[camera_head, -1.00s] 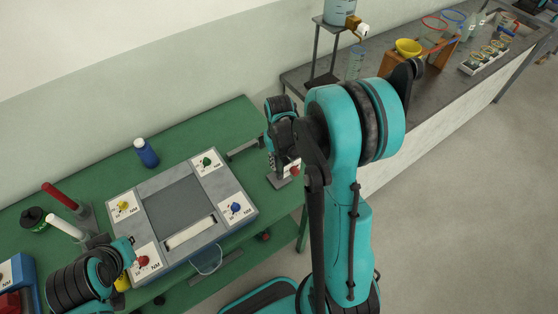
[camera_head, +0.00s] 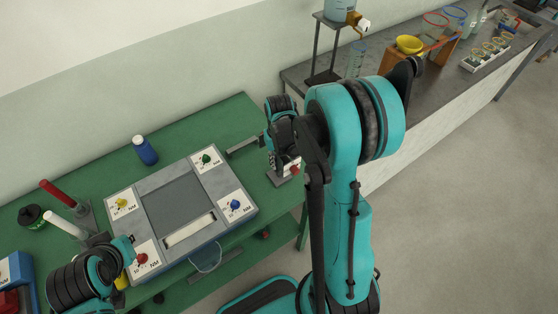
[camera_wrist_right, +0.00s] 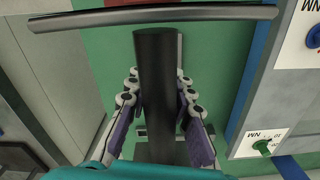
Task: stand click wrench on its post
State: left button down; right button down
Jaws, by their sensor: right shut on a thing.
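My right gripper (camera_head: 285,165) is at the right end of the green bench in the head view, partly covered by my own arm. In the right wrist view my right gripper (camera_wrist_right: 160,100) is shut on a dark round shaft (camera_wrist_right: 154,75), which I take to be the click wrench. A dark bar (camera_wrist_right: 150,15) crosses the top of that view; I cannot tell if it belongs to the wrench. A grey base (camera_head: 279,181) shows under the gripper. I cannot tell whether the shaft touches a post. My left gripper (camera_head: 124,250) is by the panel's left edge, its fingers unclear.
A grey panel (camera_head: 173,183) with coloured knobs lies on the green bench (camera_head: 120,170). A blue bottle (camera_head: 145,152) stands behind it. Red (camera_head: 57,193) and white (camera_head: 64,224) handles stick up at the left. A grey bar (camera_head: 243,146) lies just left of my right gripper.

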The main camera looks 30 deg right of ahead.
jog(key=shift+f+b, duration=1)
jog(key=shift+f, duration=0.1)
dwell(0.3)
jog(key=c, duration=1.3)
grip_release()
jog(key=shift+o, duration=0.2)
jog(key=shift+r, duration=0.15)
notch_tip(320, 180, up, 12)
jog(key=shift+f, duration=0.1)
